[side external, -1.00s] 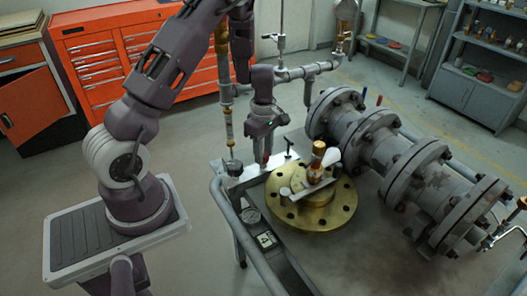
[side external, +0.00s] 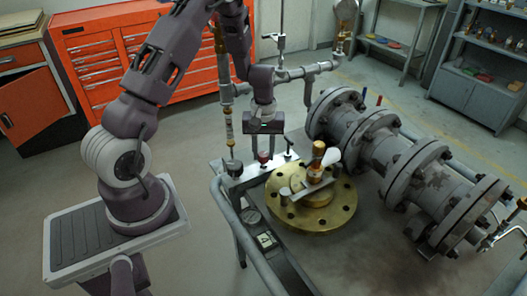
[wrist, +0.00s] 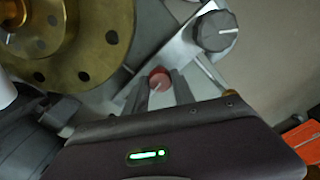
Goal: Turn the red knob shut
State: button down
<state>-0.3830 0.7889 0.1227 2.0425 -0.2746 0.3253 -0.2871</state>
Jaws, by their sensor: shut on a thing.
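The red knob (wrist: 158,76) is small and round, with a pale pointer line on its top. It sits on a grey metal bracket beside the brass flange. In the side view the red knob (side external: 263,157) shows under my gripper (side external: 263,149), partly hidden by the fingers. In the wrist view my gripper (wrist: 160,87) has one finger on each side of the knob. It is shut on the knob, pointing straight down from above.
A larger dark grey knob (wrist: 215,31) stands close by on the same bracket. The brass flange (side external: 335,214) with its upright handle is just right of my gripper. Large grey pipes (side external: 385,150) lie further right. A cart rail (side external: 236,228) runs in front.

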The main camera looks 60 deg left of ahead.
aim_at(264, 154)
jog(key=shift+m, duration=1.2)
jog(key=c, duration=1.1)
grip_release()
jog(key=shift+o, duration=0.2)
notch_tip(264, 154, up, 7)
jog(key=shift+r, duration=0.1)
